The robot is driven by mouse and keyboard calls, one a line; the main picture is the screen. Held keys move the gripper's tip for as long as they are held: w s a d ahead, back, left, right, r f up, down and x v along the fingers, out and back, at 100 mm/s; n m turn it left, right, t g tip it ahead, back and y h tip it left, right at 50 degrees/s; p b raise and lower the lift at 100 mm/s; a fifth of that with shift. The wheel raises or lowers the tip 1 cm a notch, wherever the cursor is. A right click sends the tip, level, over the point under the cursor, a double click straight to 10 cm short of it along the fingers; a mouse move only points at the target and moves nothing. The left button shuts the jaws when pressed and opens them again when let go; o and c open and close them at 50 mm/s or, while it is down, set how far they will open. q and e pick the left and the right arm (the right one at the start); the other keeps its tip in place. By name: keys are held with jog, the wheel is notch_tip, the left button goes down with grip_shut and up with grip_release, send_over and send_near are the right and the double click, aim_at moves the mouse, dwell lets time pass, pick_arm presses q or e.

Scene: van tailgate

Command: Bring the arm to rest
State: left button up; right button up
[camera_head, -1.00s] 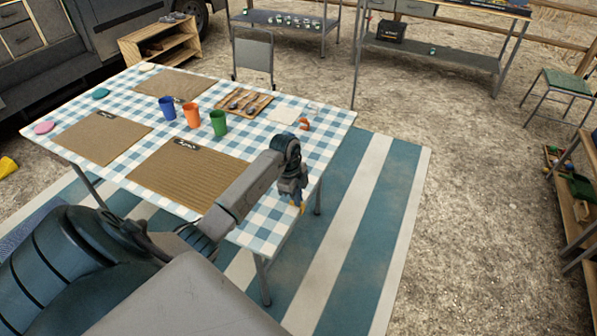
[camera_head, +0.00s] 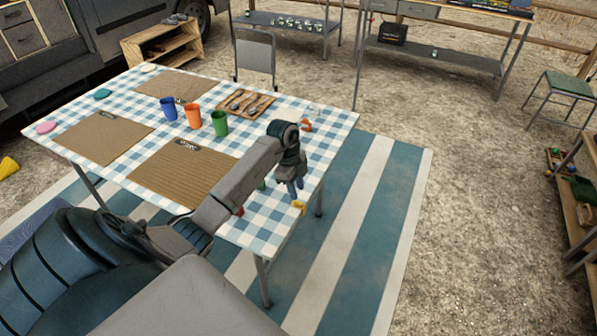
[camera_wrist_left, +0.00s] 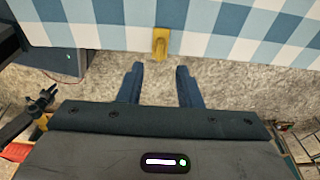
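My left arm (camera_head: 240,185) reaches out from the lower left over the right part of the table (camera_head: 110,180). Its left gripper (camera_head: 294,192) hangs downward at the table's near right edge. In the left wrist view the gripper's two blue fingers (camera_wrist_left: 159,82) are apart, with nothing between them. A yellow clip (camera_wrist_left: 160,42) sits on the cloth edge just beyond the fingertips and apart from them; it also shows in the head view (camera_head: 299,205). My right gripper cannot be made out in either view.
The checkered table holds several brown mats, a blue cup (camera_head: 168,108), an orange cup (camera_head: 193,115), a green cup (camera_head: 219,123) and a cutlery tray (camera_head: 246,103). A grey chair (camera_head: 255,55) stands behind. The striped rug (camera_head: 375,220) right of the table is clear.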

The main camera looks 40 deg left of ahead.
pick_arm(q)
notch_tip(320, 180, up, 6)
jog(key=a, duration=0.1)
jog(key=shift+s+b, duration=0.15)
jog(key=shift+b, duration=0.25)
